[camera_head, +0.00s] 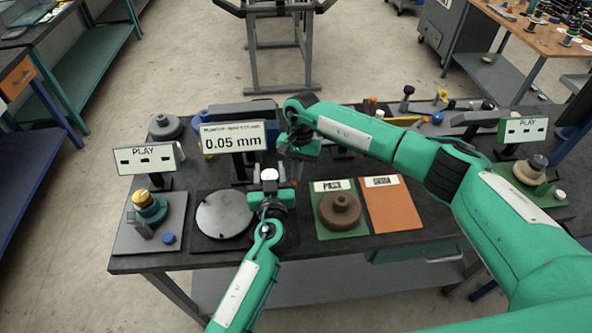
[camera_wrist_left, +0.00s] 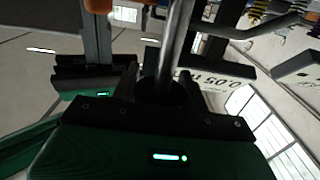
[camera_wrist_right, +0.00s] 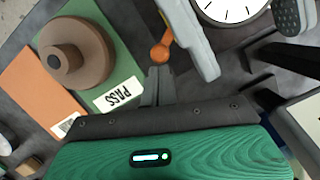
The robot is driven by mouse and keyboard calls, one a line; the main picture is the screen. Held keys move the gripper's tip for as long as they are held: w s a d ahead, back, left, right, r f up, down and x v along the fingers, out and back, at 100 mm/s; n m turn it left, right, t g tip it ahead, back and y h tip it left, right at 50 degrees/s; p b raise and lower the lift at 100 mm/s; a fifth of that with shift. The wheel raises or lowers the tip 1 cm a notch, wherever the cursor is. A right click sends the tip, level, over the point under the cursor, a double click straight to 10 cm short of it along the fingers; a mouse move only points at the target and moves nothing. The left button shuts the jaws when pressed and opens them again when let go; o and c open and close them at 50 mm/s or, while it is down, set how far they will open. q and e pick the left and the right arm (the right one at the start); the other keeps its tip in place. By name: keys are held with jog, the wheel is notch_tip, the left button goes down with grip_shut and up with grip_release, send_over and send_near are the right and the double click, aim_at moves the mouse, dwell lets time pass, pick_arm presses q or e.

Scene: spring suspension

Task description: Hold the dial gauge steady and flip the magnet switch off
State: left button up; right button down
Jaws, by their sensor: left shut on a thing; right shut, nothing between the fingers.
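The dial gauge shows a round white face with black marks at the top of the right wrist view (camera_wrist_right: 228,8). A grey stand part (camera_wrist_right: 192,45) with an orange knob (camera_wrist_right: 160,52), which looks like the magnet switch, is beside it. My left gripper (camera_head: 270,183) is shut on a metal rod (camera_wrist_left: 175,45), seemingly part of the gauge stand. My right gripper (camera_head: 295,160) is shut and empty. In the right wrist view its closed fingertips (camera_wrist_right: 158,82) are just short of the knob; contact cannot be told. The arms hide much of the stand in the head view.
A brown round part (camera_head: 340,209) sits on the green PASS mat (camera_head: 329,231), beside an orange mat (camera_head: 392,207). A grey disc plate (camera_head: 222,214) is to the left. A 0.05 mm sign (camera_head: 233,138) and PLAY signs (camera_head: 146,158) stand on the bench.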

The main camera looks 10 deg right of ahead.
jog(key=shift+s+d+m, duration=0.2)
jog(key=shift+s+m, duration=0.05)
jog(key=shift+m, duration=0.35)
jog(key=shift+s+d+m+y, duration=0.25)
jog(key=shift+s+m+y, duration=0.1)
jog(key=shift+m, duration=0.25)
jog(key=s+m, duration=0.1)
jog(key=m, duration=0.2)
jog(key=shift+s+d+t, duration=0.35)
jog(key=shift+t, duration=0.05)
jog(key=s+m, duration=0.1)
jog(key=s+m+y, duration=0.1)
jog(key=m, duration=0.1)
jog(key=shift+s+d+t, duration=0.1)
jog(key=shift+t, duration=0.2)
jog(key=shift+s+m, duration=0.45)
jog(key=shift+m, duration=0.25)
jog(key=shift+w, duration=0.1)
